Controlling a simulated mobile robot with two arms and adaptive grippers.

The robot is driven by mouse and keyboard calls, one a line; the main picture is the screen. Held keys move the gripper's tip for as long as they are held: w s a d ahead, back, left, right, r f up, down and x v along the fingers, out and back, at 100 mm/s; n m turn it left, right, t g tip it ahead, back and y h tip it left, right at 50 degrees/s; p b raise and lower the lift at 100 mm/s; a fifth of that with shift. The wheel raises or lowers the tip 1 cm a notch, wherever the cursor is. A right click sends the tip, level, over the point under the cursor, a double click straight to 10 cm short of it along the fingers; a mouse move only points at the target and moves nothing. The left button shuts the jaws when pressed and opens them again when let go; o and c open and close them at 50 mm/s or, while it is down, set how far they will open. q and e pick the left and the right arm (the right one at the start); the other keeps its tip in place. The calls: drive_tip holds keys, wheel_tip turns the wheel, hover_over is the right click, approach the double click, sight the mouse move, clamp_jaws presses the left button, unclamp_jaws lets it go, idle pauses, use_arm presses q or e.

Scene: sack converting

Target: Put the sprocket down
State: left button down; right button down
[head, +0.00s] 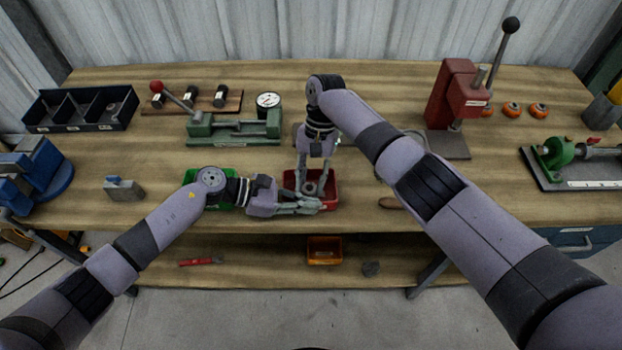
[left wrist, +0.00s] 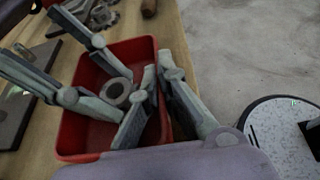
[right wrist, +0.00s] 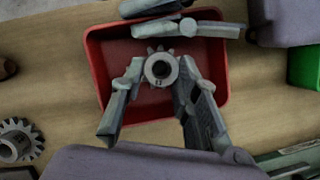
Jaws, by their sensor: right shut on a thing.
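The sprocket is a small grey toothed ring with a raised hub (right wrist: 160,69). It is inside the walls of the red bin (right wrist: 220,85) as seen from above. My right gripper (head: 311,187) points down into the bin and is shut on the sprocket, one finger on each side. I cannot tell whether the sprocket touches the bin floor. The sprocket's hub (left wrist: 116,91) also shows in the left wrist view. My left gripper (left wrist: 156,70) lies level across the bin's near edge, fingertips close together, with nothing between them. It is beside the sprocket, apart from it.
A green bin (head: 226,177) sits left of the red bin, partly behind my left arm. A larger gear (right wrist: 17,142) lies on the bench. A green fixture with a dial (head: 235,128) stands behind the bins, a red press (head: 459,95) at the back right. The bench's front edge is close.

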drive_tip(key=c, duration=1.5)
unclamp_jaws()
drive_tip(key=shift+f, duration=0.1)
drive_tip(key=v, duration=1.2)
use_arm(q)
drive_tip(key=c, duration=1.7)
unclamp_jaws()
